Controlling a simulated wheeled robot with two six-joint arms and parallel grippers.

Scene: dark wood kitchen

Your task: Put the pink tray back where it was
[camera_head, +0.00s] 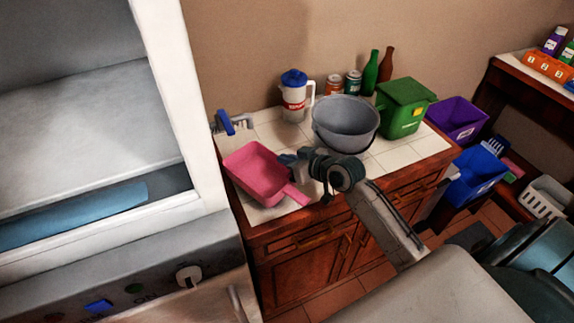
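The pink tray (256,172) is a shallow pan with a short handle pointing to the lower right. It is at the left front of the white tiled counter (263,213), close to the front edge. My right gripper (290,161) reaches in from the lower right and is at the tray's right rim, just above the handle. Its fingers are small and dark here, so I cannot tell whether they are open or shut, or whether they touch the rim. My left gripper is not in view.
A grey bucket (345,124) stands behind my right arm. A white jug with a blue lid (293,97), two cans, two bottles and a green bin (404,108) line the back. A blue-handled brush (225,122) lies behind the tray. A white-framed appliance (176,90) is close on the left.

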